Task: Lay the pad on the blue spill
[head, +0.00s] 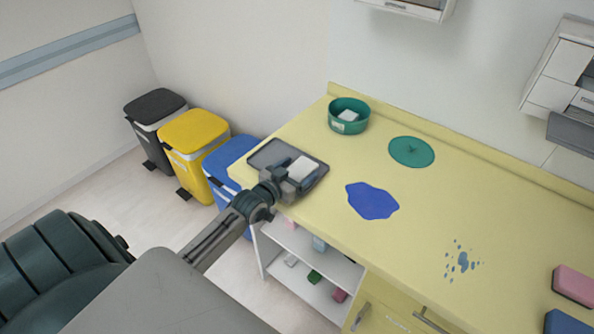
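A dark grey tray (262,154) lies on the near left end of the yellow counter. A white pad (304,167) shows at the tray's right part. My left gripper (296,179) is over the tray's front edge, right at the pad. Its fingertips are small and partly hidden, so I cannot tell if they grip the pad. The blue spill (372,201) is an irregular flat patch on the counter, right of the tray and apart from it. Nothing lies on it. My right gripper is not in view.
A green bowl (340,127) with a white item stands behind the tray. A green patch (411,151) and blue spatters (462,261) mark the counter. Pink (574,285) and blue (567,323) blocks lie at the right. Black, yellow and blue bins (195,140) stand left.

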